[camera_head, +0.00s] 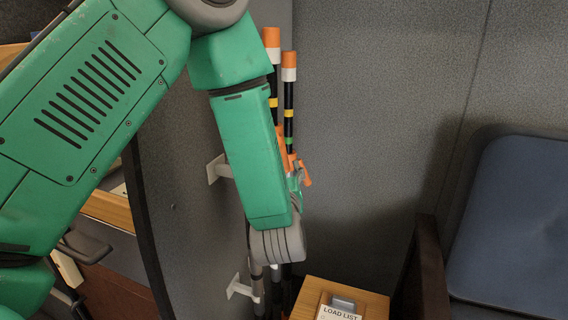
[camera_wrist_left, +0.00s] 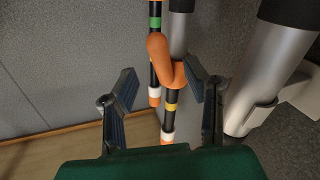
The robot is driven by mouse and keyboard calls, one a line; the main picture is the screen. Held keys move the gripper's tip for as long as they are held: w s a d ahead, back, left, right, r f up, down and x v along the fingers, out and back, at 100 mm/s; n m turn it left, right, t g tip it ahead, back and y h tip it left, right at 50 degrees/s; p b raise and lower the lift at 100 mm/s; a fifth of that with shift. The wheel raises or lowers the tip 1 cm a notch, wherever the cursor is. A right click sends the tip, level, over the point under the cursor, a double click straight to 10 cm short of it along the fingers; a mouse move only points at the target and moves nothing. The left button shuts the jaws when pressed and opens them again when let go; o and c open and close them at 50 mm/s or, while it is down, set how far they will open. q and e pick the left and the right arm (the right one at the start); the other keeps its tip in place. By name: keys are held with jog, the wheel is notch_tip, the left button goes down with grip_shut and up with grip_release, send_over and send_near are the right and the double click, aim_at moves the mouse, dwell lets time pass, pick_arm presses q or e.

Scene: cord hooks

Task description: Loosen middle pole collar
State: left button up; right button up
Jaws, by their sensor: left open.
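In the left wrist view, an orange collar with a rounded lever (camera_wrist_left: 161,50) sits around a pole, between the fingers. My left gripper (camera_wrist_left: 161,69) is open on either side of it, with gaps visible at both sides. The collar's pole has a grey upper tube (camera_wrist_left: 179,36) and a black lower part (camera_wrist_left: 171,116) with a yellow band. A thinner black pole (camera_wrist_left: 155,62) with a green band stands beside it. In the head view, orange collar parts (camera_head: 305,174) show beside my green forearm, which hides most of the poles and the gripper. My right gripper is not in view.
Thick grey tubes (camera_wrist_left: 262,68) stand close to the right finger in the left wrist view. White wall hooks (camera_head: 217,168) stick out from the grey panel.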

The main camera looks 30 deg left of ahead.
pick_arm(q)
jog(key=v, duration=0.6)
jog(key=shift+d, duration=0.2)
jog(key=shift+s, duration=0.15)
grip_shut()
jog(key=w+d+m+g+y+p, duration=0.4)
jog(key=w+d+m+g+y, duration=0.35)
jog(key=w+m, duration=0.45)
jog(key=a+m+b, duration=0.1)
jog(key=a+b, duration=0.1)
jog(key=a, duration=0.9)
jog(key=shift+s+a+h+b, duration=0.2)
jog(key=shift+h+b, duration=0.1)
jog(key=shift+h, duration=0.15)
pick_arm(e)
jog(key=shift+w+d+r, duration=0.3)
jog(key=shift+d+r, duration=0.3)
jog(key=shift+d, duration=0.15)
